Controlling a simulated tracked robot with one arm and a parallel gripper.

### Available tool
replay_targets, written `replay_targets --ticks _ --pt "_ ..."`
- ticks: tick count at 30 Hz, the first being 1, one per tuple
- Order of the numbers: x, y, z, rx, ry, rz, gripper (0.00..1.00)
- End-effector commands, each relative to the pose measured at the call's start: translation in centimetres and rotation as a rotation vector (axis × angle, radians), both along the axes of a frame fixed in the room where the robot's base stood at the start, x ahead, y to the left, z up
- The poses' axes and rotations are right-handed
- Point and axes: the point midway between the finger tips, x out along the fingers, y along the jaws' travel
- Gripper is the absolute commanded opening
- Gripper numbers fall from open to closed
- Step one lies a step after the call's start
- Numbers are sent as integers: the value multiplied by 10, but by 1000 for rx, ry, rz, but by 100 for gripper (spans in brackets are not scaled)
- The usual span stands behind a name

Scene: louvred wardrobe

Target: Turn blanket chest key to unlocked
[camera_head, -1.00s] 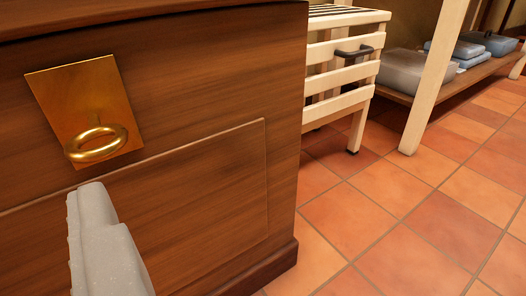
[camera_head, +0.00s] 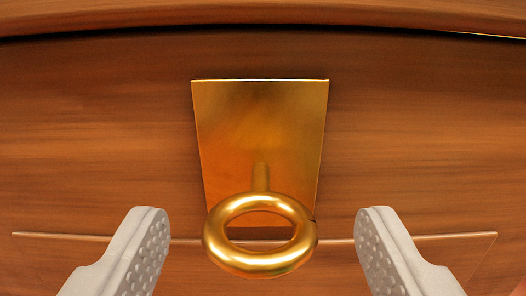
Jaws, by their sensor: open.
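The blanket chest (camera_head: 90,130) fills the view with its brown wooden front. A brass lock plate (camera_head: 260,120) is fixed at its middle, below the lid edge. The brass key (camera_head: 260,265) sticks out from the plate toward me, its ring-shaped bow lying nearly flat. My gripper (camera_head: 262,226) is open, with one grey dimpled finger to the left of the key's ring and one to the right. Clear gaps show between each finger and the ring. The key's inner end is hidden in the plate.
The chest's lid edge (camera_head: 260,18) runs across the top of the view. A raised panel edge (camera_head: 410,237) crosses the chest front behind the fingers. No other objects are in view.

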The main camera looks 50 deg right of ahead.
Motion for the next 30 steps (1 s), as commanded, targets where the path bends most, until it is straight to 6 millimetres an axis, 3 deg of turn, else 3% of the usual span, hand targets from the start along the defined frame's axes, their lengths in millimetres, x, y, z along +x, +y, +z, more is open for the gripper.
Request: replay_targets --ticks 6,17,22,30 --pt "13 -17 0 -1 -1 -1 62" --pt "16 -20 1 -1 -1 0 62" --pt "16 -20 0 -1 -1 0 17" --pt "16 -20 0 -9 11 0 17"
